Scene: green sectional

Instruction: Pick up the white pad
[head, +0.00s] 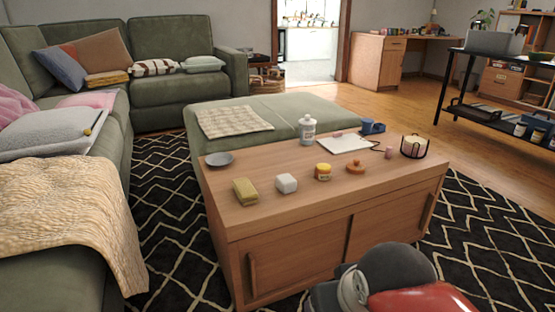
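A small, thick white pad (286,183) with rounded edges lies near the front edge of the wooden coffee table (290,215). It sits between a yellow-green sponge-like block (245,191) on its left and a yellow jar (323,172) on its right, apart from both. A flat white sheet or notepad (343,144) lies farther back on the same table; it is also white. Part of my arm, dark grey and red, shows at the bottom edge, right of centre. My gripper's fingers are not visible.
The tabletop also holds a grey plate (219,159), a white bottle (307,130), an orange-brown lidded object (355,166) and a black wire basket (415,147). A green ottoman (270,109) stands behind the table. A green sofa (172,95) is at left. Patterned rug surrounds the table.

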